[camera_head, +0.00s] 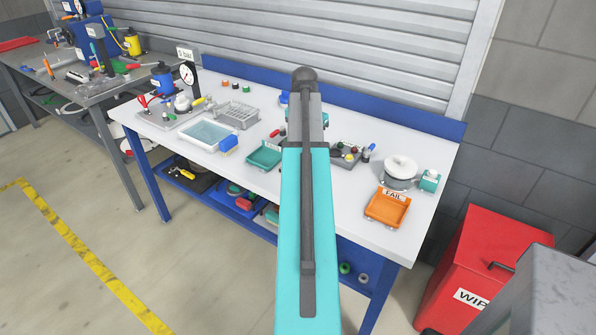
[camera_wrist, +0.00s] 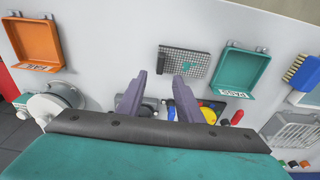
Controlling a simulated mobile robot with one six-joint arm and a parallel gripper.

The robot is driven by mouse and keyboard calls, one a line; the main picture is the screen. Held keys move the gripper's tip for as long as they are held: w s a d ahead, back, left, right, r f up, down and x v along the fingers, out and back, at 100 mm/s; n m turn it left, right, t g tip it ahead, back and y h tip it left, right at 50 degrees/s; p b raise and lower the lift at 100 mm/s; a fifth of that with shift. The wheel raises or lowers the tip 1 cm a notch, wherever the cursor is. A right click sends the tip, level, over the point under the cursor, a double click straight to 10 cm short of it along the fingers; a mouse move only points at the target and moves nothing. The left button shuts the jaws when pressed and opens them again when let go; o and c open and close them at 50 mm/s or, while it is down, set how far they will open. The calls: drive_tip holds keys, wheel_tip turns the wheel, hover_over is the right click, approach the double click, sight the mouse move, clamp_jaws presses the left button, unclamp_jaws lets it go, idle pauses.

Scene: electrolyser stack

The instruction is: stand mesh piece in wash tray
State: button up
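A grey mesh piece (camera_wrist: 185,62) lies flat on the white bench between the orange and teal trays in the wrist view. My arm hides it in the head view. My gripper (camera_wrist: 159,75) is open and empty, its two purple-grey fingers apart; the mesh piece lies beyond the fingertips, nearest the right finger. The wash tray (camera_head: 186,140), white with pale blue liquid, stands on the left part of the bench in the head view. Only a corner of what seems to be it shows at the right edge of the wrist view (camera_wrist: 312,98). My fingers are hidden in the head view.
A teal PASS tray (camera_head: 265,157) and an orange FAIL tray (camera_head: 388,208) sit on the bench. A blue brush (camera_head: 228,144) and a grey rack (camera_head: 237,114) are beside the wash tray. A white round device (camera_head: 400,170) stands at right.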

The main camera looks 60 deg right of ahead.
drive_tip(key=shift+d+f, duration=0.1)
drive_tip(key=shift+f, duration=0.65)
drive_tip(key=shift+f+p, duration=0.85)
drive_tip(key=shift+f, duration=0.55)
drive_tip(key=shift+f+p, duration=0.3)
drive_tip(key=shift+f, duration=0.95)
clamp_jaws()
